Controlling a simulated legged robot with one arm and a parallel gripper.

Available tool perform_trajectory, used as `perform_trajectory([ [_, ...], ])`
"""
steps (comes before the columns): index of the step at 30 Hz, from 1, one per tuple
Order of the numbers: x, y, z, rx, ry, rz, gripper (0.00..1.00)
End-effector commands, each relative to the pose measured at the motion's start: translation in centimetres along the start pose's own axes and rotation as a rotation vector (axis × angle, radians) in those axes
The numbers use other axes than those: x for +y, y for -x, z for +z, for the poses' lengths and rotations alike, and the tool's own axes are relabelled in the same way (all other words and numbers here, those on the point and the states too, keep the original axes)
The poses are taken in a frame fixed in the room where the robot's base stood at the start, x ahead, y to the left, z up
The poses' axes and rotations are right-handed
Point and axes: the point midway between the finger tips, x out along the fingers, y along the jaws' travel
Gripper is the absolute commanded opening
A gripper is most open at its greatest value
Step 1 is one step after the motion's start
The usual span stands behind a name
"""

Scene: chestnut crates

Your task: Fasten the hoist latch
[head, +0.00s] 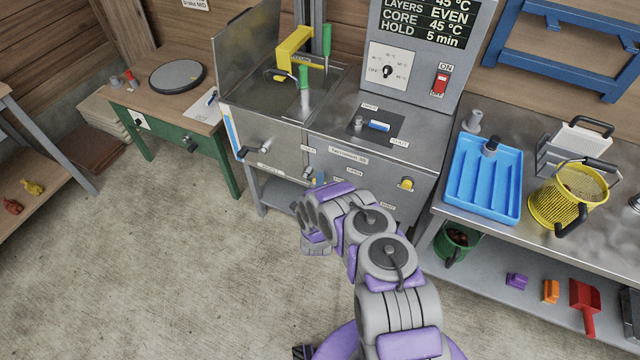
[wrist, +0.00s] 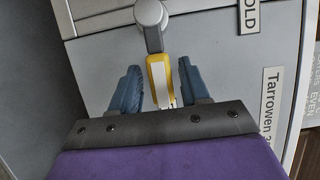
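A small lever with a grey pivot and a yellow, white-faced grip (wrist: 158,78) is on the grey machine front, under a label ending in "OLD"; I take it for the hoist latch. In the head view its grey part (head: 308,169) shows small, and my arm hides part of it. My gripper (wrist: 160,68) is open, with its blue fingers on either side of the yellow grip and a narrow gap on each side. In the head view the gripper (head: 318,183) is small at the machine front.
The machine (head: 425,145) has a black-handled tap at left and a yellow knob at right. A green-legged table (head: 150,115) stands left. A right bench holds a blue tray (head: 482,180) and a yellow basket (head: 568,195). Open concrete floor lies in front.

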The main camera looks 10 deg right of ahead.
Motion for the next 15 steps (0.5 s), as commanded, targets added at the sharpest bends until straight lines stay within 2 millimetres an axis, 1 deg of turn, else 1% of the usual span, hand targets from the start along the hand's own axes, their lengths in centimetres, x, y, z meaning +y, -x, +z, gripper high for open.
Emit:
perform_trajectory([
  [1,0.0,0.0,0.0,0.0,0.0,0.0,0.4],
  [2,0.0,0.0,0.0,0.0,0.0,0.0,0.37],
  [13,0.07,0.0,-0.01,0.0,0.0,0.001,0.02],
  [14,0.09,0.01,-0.01,0.0,0.0,0.001,0.0],
  [15,0.09,0.0,-0.01,0.0,0.0,0.002,0.0],
])
